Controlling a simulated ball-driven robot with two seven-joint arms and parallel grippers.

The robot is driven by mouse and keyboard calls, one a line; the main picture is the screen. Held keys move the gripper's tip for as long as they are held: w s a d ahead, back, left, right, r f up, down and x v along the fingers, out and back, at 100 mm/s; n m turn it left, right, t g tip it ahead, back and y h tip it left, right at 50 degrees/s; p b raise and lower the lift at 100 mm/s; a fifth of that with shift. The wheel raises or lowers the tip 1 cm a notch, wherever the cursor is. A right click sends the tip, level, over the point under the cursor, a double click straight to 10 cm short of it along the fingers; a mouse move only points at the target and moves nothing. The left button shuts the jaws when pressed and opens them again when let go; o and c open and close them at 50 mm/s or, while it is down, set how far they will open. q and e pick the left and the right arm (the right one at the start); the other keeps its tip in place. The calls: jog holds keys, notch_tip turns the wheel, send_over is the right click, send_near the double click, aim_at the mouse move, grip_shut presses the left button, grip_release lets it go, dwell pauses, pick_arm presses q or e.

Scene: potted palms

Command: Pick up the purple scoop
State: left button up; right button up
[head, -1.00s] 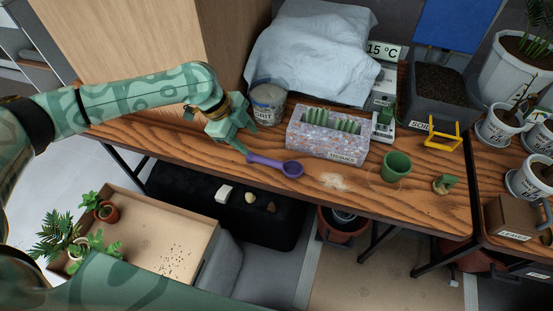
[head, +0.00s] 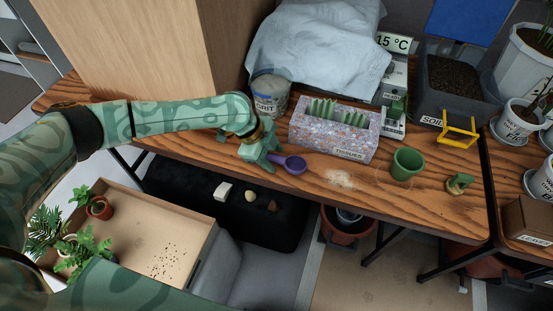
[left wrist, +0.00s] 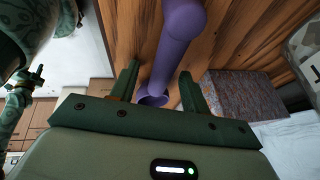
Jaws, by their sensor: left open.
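The purple scoop (head: 290,165) lies on the wooden table near its front edge, with its bowl showing to the right of my left gripper (head: 268,158) in the head view. Its handle is mostly hidden there by the gripper. In the left wrist view the purple scoop (left wrist: 176,45) runs lengthwise between the two green fingers of my left gripper (left wrist: 160,74). The fingers are apart, with a gap visible beside the scoop. I cannot tell whether either finger touches it. I do not make out my right gripper in the head view.
A green pot (head: 405,164) and spilled pale grains (head: 341,179) are to the right. The table's front edge is close. A cardboard tray (head: 200,262) with plants lies below.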

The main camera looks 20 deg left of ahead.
pick_arm(q)
jog(key=c, duration=1)
jog(key=shift+r, duration=0.15)
